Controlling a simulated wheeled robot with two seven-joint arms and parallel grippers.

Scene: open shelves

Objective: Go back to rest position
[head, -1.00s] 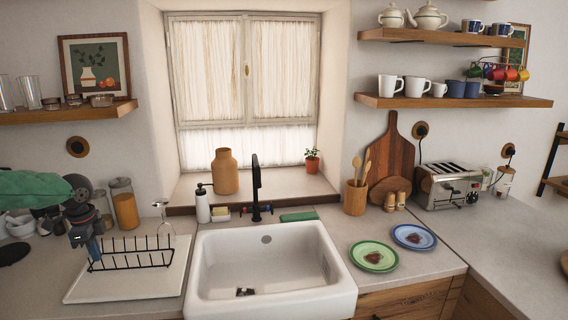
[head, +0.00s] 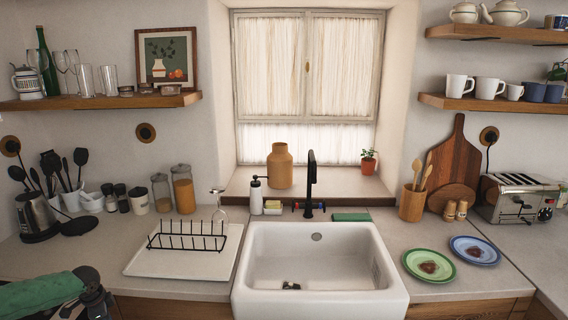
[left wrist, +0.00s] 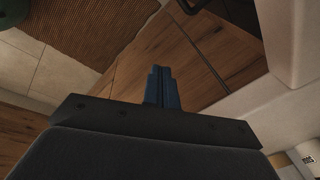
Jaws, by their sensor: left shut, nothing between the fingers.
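My left arm, with a green cover, comes in at the lower left corner of the head view, low in front of the counter. Its dark wrist shows at the bottom edge there, and the fingers are cut off. In the left wrist view my left gripper (left wrist: 158,86) is shut, its dark blue fingers together with nothing between them. It points down past the wooden cabinet front (left wrist: 205,60) toward the floor. My right gripper is in neither view.
The counter holds a white drainboard (head: 150,262) with a black dish rack (head: 187,240), a white sink (head: 315,303), a green plate (head: 412,270) and a blue plate (head: 487,254). A kettle (head: 36,217) stands at left. In the left wrist view, a brown rug (left wrist: 85,35) lies on the tiled floor.

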